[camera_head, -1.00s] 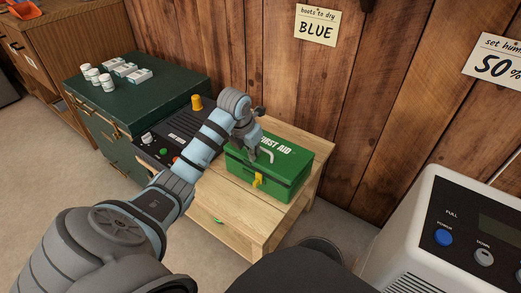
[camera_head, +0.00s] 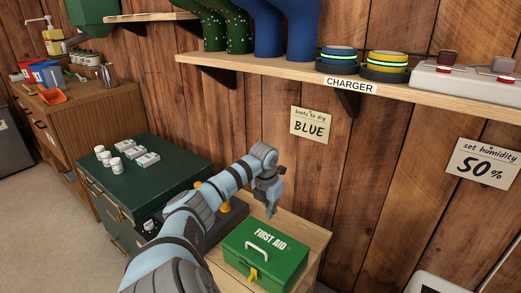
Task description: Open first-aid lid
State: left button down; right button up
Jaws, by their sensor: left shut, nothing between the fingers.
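The green first-aid box (camera_head: 290,264) sits on a light wooden stand and its lid looks closed. "FIRST AID" is printed in white on the lid. A pale carry handle (camera_head: 257,252) lies on the lid's near side. A yellow latch (camera_head: 252,275) is on the front. My left gripper (camera_head: 271,212) is shut and empty, fingers pointing down, above and behind the box's back left corner, apart from it. My right gripper is not in view.
The wooden stand (camera_head: 312,233) is against the plank wall. A dark control panel with a yellow knob (camera_head: 225,206) is left of the box. A green cabinet (camera_head: 140,185) holds white bottles. A shelf (camera_head: 300,74) with boots and chargers hangs above.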

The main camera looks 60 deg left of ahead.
pick_arm(q)
jog(key=shift+s+a+r, duration=0.1)
jog(key=shift+s+a, duration=0.15)
jog(key=shift+s, duration=0.45)
dwell(0.5)
notch_tip(320, 180, up, 10)
jog(key=s+d+p, duration=0.1)
jog(key=s+p, duration=0.1)
jog(key=p, duration=0.7)
jog(key=shift+s+d+f, duration=0.2)
jog(key=shift+s+d, duration=0.05)
jog(key=shift+s, duration=0.1)
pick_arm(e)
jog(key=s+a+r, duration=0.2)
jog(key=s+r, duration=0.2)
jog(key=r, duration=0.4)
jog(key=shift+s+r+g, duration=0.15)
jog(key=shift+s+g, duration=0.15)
